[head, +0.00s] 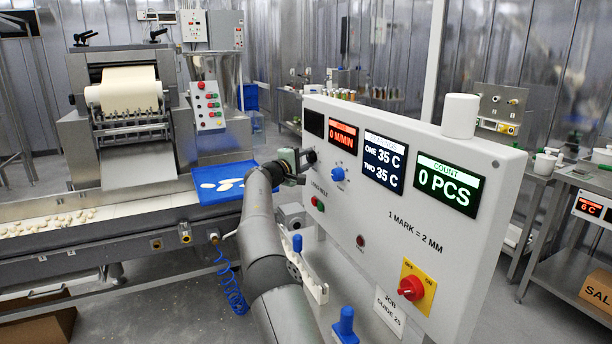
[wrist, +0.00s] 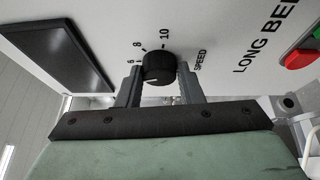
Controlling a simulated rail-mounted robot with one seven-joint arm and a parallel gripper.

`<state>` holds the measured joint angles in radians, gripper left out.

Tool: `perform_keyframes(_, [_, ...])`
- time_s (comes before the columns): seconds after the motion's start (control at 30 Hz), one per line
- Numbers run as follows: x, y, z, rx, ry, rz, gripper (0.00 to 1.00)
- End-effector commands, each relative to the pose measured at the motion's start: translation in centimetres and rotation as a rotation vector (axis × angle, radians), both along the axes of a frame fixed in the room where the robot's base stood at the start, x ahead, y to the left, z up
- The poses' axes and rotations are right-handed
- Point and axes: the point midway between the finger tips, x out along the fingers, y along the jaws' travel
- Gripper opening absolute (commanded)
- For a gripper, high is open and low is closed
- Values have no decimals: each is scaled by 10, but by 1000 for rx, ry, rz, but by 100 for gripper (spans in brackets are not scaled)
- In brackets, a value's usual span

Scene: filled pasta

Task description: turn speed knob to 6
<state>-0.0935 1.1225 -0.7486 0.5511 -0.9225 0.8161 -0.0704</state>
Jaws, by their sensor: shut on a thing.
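The speed knob (wrist: 158,66) is black and round, on the white control panel (head: 400,230). The wrist view shows the figures 6, 8 and 10 around it and the word SPEED to its right. A pale mark shows on the knob's near face; I cannot tell which figure it points to. My gripper (wrist: 158,84) is shut on the knob, one grey finger on each side. In the head view my gripper (head: 300,160) is at the panel's left edge, and my arm hides part of that area. The speed display (head: 342,135) reads 0 M/MIN.
A red button (wrist: 299,59) lies right of the knob in the wrist view. A blue knob (head: 338,174) and a red switch on a yellow plate (head: 418,287) are on the panel. A dough machine (head: 125,110) and a blue tray (head: 205,168) stand to the left.

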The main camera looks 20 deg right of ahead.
Motion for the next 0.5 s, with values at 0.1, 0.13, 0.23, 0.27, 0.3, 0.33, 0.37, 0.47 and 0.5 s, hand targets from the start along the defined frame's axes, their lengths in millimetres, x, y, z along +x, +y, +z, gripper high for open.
perform_keyframes(0.1, [0,0,-6,1,-78,-1,11])
perform_keyframes(0.13, [0,0,-6,1,-95,-2,11])
perform_keyframes(0.23, [0,0,-5,3,-147,-2,11])
perform_keyframes(0.27, [0,0,-5,4,-161,-2,11])
perform_keyframes(0.3, [0,0,-5,4,-176,-1,11])
perform_keyframes(0.33, [0,0,-4,5,-187,-2,11])
perform_keyframes(0.37, [1,0,-4,5,-195,-1,11])
perform_keyframes(0.47, [1,0,-4,6,-219,-1,11])
perform_keyframes(0.5, [1,0,-4,7,-226,-1,11])
